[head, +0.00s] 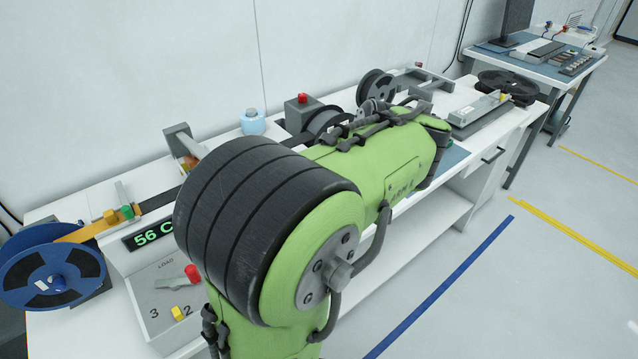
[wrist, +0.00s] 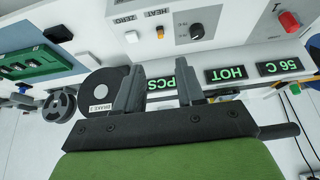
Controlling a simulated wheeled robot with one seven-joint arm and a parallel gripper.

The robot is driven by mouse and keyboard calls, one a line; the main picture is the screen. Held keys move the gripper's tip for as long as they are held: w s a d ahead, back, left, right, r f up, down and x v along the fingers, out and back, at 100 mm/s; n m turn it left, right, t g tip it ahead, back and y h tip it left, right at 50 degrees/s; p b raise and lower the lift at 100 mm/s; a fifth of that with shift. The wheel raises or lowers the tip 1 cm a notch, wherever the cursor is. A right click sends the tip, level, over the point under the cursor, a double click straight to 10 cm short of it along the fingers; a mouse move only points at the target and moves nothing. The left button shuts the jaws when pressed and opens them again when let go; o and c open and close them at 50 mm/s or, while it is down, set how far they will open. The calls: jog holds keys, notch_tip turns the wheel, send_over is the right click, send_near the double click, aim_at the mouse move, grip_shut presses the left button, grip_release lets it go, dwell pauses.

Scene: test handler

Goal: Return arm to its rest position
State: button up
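My green arm with black joint covers fills the middle of the head view and reaches over the bench toward the back right. My gripper does not show clearly there; the arm hides that part of the bench. In the wrist view my gripper (wrist: 158,72) has its two grey fingers well apart with nothing between them. Beyond the fingers is a machine front with a lit PCS display (wrist: 165,86), a HOT display (wrist: 226,73) and a 56 C display (wrist: 281,67). A black reel marked BRAKE 2 (wrist: 96,100) lies just left of the fingers.
The white bench (head: 45,325) holds a blue reel (head: 50,278) at left, a 56 C display (head: 147,236), a red button box (head: 303,112), a blue-white roll (head: 252,122) and a dark reel (head: 375,88). Floor is clear at right. A second table (head: 545,65) stands at the back right.

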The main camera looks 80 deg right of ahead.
dwell(0.4)
jog(key=w+a+r+n+t+y, duration=0.1)
jog(key=w+a+n, duration=0.1)
jog(key=w+a, duration=0.7)
jog(key=w+a+r+n+y, duration=0.1)
jog(key=w+a+n, duration=0.1)
jog(key=w+a, duration=0.65)
jog(key=a+f+n+y, duration=0.1)
jog(key=a+n, duration=0.3)
jog(key=a, duration=1.1)
jog(key=shift+f+y+p, duration=0.3)
jog(key=shift+f+p, duration=0.1)
jog(key=shift+f, duration=0.3)
